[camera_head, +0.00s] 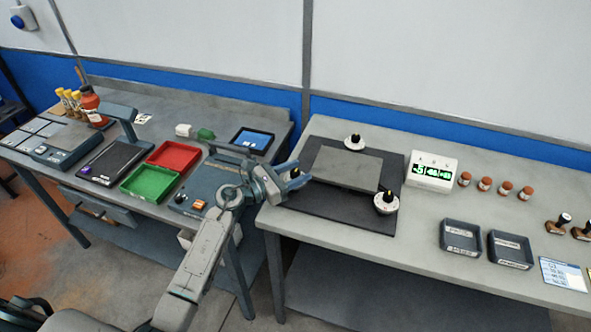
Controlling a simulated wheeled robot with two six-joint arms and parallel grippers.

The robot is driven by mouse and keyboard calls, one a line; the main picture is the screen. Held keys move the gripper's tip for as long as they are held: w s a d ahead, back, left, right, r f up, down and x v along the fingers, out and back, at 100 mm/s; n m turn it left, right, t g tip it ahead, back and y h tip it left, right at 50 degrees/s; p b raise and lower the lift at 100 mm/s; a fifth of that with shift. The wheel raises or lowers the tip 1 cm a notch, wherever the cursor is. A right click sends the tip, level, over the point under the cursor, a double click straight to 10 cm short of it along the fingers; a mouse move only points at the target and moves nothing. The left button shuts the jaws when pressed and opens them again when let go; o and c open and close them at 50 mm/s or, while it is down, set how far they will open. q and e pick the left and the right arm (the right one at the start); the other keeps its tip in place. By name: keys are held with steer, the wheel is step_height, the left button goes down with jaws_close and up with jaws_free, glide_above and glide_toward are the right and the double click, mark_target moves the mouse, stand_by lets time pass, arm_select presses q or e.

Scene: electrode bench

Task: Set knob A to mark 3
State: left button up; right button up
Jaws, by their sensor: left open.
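Knobs on white round dials stand around the grey plate on the black mat (325,211) of the right bench. One knob (355,138) is at the back edge and another (387,196) at the front right corner. A third dark knob (295,173) shows at the left edge, mostly hidden by my left gripper (296,174). My left gripper is open, with its fingers at this left knob; I cannot tell whether they touch it. The knob letters and marks are too small to read. A white display box (432,172) shows green digits. My right gripper is out of view.
Several brown-capped jars (485,184) and two dark trays (460,238) stand on the right. The left bench holds a red tray (173,155), a green tray (150,184) and a tablet (252,140). A gap separates the benches.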

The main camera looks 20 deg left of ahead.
arm_select(q)
steer(key=shift+c, duration=0.3)
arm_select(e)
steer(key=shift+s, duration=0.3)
arm_select(q)
steer(key=c, duration=0.9)
steer(key=n+t+y+p, duration=0.2)
steer(key=p, duration=0.1)
steer(key=n+y+p, duration=0.1)
steer(key=y, duration=0.1)
steer(key=shift+d+r+t, duration=0.1)
steer(key=shift+r+t, duration=0.15)
steer(key=shift+t, duration=0.15)
steer(key=n+t+y+p, duration=0.1)
steer(key=n+y+p, duration=0.1)
steer(key=shift+f+y, duration=0.1)
steer(key=shift+y, duration=0.3)
steer(key=shift+f+n+y+p, duration=0.1)
steer(key=shift+n+y+p, duration=0.3)
steer(key=shift+y+p, duration=0.15)
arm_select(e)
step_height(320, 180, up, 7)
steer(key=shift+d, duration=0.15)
arm_select(q)
steer(key=shift+y, duration=0.25)
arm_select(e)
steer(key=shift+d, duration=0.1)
